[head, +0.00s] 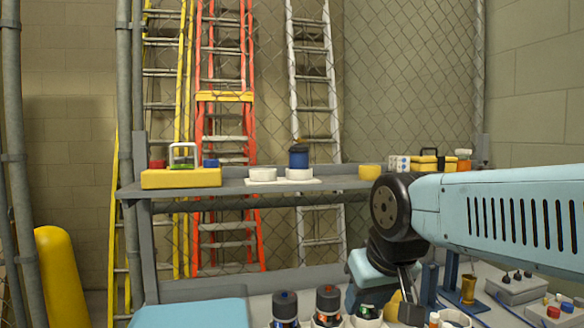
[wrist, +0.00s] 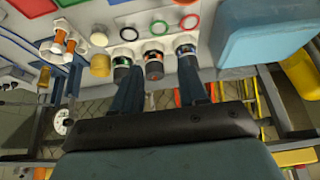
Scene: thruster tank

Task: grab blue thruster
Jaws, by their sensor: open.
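A larger blue cylinder (head: 299,159) with a dark top stands on a white base on the shelf. My gripper (wrist: 158,78) is open and empty, its fingers spread below the row of cylinders in the wrist view. In the head view its fingers are partly hidden.
The grey shelf (head: 340,184) crosses behind the table and holds a yellow block (head: 181,178) at left. A light-blue pad (head: 190,314) lies left of the cylinders. A brass cup (head: 468,289) and a grey box (head: 516,288) stand at right. Ladders lean behind a mesh fence.

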